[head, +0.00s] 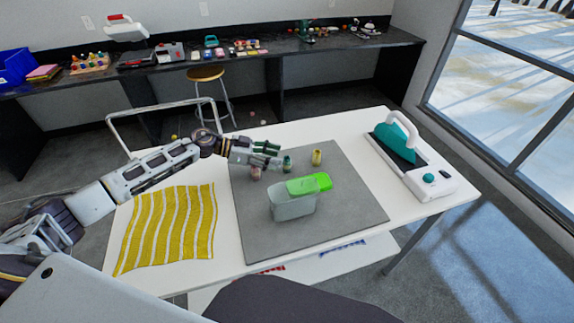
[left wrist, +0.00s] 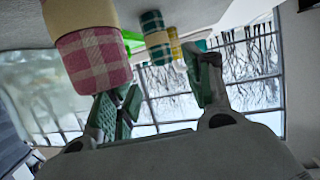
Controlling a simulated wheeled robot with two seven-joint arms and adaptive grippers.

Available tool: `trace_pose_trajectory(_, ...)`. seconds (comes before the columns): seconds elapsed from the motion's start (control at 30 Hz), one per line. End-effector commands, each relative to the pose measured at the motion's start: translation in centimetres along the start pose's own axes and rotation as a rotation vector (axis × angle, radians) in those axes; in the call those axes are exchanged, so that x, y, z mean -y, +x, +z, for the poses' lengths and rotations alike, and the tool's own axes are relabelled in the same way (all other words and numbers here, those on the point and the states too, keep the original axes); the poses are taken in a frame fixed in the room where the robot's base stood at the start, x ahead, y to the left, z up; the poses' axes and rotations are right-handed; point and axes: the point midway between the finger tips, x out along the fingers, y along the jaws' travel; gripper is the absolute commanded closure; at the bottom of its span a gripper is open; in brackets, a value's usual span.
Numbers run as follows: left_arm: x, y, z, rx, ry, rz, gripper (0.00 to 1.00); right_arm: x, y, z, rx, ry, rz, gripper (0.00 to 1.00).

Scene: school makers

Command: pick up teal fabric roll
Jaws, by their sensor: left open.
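The teal fabric roll (head: 288,164) stands on the grey mat, just beyond the fingertips of my left gripper (head: 274,156). In the left wrist view the teal plaid roll (left wrist: 155,38) shows ahead, between the directions of the two fingers of my left gripper (left wrist: 162,88), with a gap to them. The gripper is open and empty. A pink plaid roll (left wrist: 93,60) is closer to the camera, beside one finger; in the head view the pink roll (head: 255,173) is partly hidden by the gripper. My right gripper is not in view.
A yellow roll (head: 316,157) stands right of the teal one. A grey bin with a bright green part (head: 293,204) stands nearer on the grey mat (head: 340,220). A yellow striped cloth (head: 170,228) lies left. A teal iron (head: 397,145) sits on its base at right.

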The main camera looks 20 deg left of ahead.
Motion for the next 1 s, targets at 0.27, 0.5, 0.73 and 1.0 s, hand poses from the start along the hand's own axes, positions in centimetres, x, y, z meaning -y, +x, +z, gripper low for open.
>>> trace_pose_trajectory(0.27,0.1,1.3,0.0,-0.002,-0.001,0.001,0.49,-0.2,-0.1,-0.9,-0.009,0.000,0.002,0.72)
trace_pose_trajectory(0.5,0.4,3.2,0.0,-0.002,0.000,0.001,0.49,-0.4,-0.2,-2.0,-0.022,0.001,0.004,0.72)
trace_pose_trajectory(0.73,0.5,4.9,0.0,-0.001,0.000,-0.001,0.49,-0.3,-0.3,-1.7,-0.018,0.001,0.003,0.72)
trace_pose_trajectory(1.0,0.4,5.2,0.0,0.000,0.000,0.000,0.49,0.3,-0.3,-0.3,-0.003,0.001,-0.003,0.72)
